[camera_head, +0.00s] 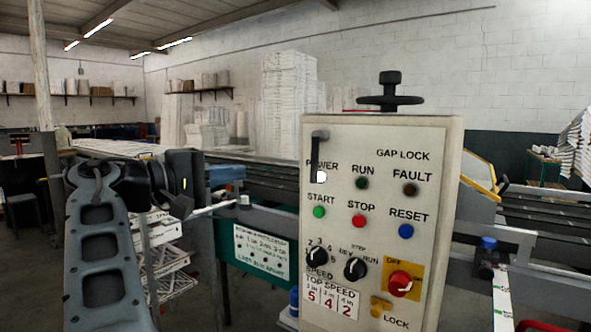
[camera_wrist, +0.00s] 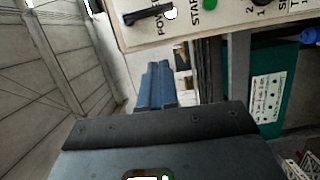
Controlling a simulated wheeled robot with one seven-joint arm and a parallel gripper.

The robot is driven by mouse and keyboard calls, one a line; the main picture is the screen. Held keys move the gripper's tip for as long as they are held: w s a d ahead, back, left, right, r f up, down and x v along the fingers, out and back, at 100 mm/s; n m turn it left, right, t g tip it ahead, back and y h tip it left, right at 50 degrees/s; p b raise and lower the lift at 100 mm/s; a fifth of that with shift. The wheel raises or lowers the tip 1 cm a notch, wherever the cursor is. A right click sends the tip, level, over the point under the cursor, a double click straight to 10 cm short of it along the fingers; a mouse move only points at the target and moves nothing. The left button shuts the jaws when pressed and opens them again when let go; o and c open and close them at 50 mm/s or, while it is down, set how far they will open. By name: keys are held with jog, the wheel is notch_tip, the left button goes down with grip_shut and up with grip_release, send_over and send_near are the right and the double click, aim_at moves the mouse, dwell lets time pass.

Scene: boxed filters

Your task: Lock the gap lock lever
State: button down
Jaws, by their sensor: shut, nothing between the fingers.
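The control box (camera_head: 370,230) stands right of centre, with the words GAP LOCK at its upper right. A dark lever (camera_head: 319,150) is at its upper left corner, pointing down across the POWER label. The lever also shows in the wrist view (camera_wrist: 148,14), at the top edge. My gripper (camera_wrist: 158,66) shows its two blue-grey fingers close together and empty, apart from the box and lever. In the head view my arm and dark wrist are left of the box; the fingertips are hard to make out there.
A black handwheel (camera_head: 390,97) sits on top of the box. Buttons, knobs, a red switch (camera_head: 400,283) and a yellow LOCK piece (camera_head: 380,307) crowd its face. A green panel with a sign (camera_head: 262,252) and machine rails lie behind. Open space separates my wrist from the box.

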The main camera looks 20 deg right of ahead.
jog(key=s+d+p+x, duration=0.1)
jog(key=s+p+x, duration=0.1)
jog(key=x, duration=1)
jog(key=shift+s+d+p, duration=0.2)
jog(key=shift+d+p, duration=0.2)
jog(key=shift+p, duration=0.25)
jog(key=shift+f, duration=0.15)
jog(key=shift+d, duration=0.1)
